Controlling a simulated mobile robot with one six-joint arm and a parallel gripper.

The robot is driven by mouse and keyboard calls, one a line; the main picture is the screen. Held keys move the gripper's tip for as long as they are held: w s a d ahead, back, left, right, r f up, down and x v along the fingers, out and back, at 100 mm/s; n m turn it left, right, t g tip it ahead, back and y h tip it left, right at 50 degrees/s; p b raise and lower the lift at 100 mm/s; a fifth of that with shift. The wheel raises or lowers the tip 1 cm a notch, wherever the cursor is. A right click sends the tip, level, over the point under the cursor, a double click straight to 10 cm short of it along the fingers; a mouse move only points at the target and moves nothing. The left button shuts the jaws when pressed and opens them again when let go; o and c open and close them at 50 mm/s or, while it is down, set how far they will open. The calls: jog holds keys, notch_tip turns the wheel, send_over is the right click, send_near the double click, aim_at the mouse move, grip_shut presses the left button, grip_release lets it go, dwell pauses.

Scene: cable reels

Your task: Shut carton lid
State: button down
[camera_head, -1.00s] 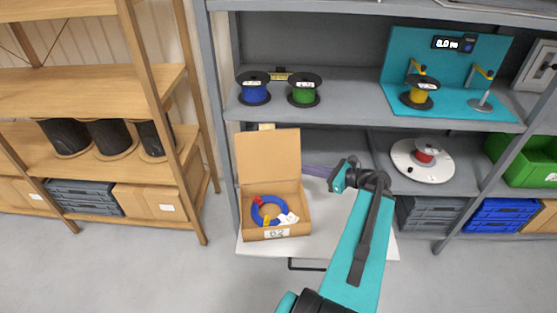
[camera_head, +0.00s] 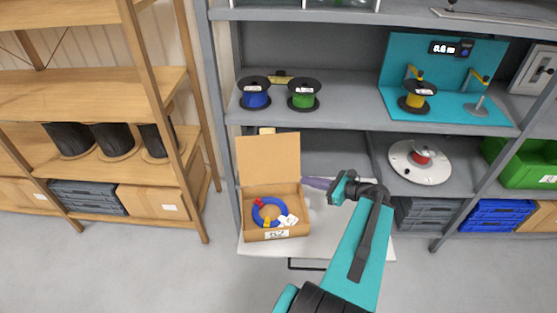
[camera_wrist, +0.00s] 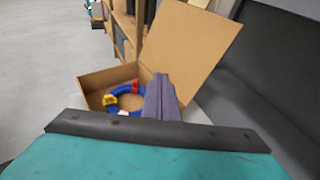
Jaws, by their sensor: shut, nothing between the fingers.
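The cardboard carton (camera_head: 276,237) stands on a pale pull-out board low in the grey rack. Its lid (camera_head: 268,159) is up, standing roughly upright at the back. Inside lie a blue ring (camera_head: 259,217) and small red, yellow and white pieces. In the wrist view the carton (camera_wrist: 92,82) and its raised lid (camera_wrist: 190,45) show ahead, the lid leaning over to the right. My gripper (camera_head: 306,182) is shut and empty, with its purple fingers just right of the lid's lower part. The fingers (camera_wrist: 161,95) cover part of the carton in the wrist view; whether they touch it I cannot tell.
The board (camera_head: 345,247) is bare right of the carton. A shelf above holds a blue reel (camera_head: 255,95) and a green reel (camera_head: 303,95). A white turntable (camera_head: 420,163) with a red reel stands to the right. A wooden rack (camera_head: 110,90) stands left.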

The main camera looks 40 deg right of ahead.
jog(key=shift+s+a, duration=0.1)
dwell(0.4)
jog(key=p+v, duration=0.2)
jog(key=v, duration=0.6)
dwell(0.6)
dwell(0.5)
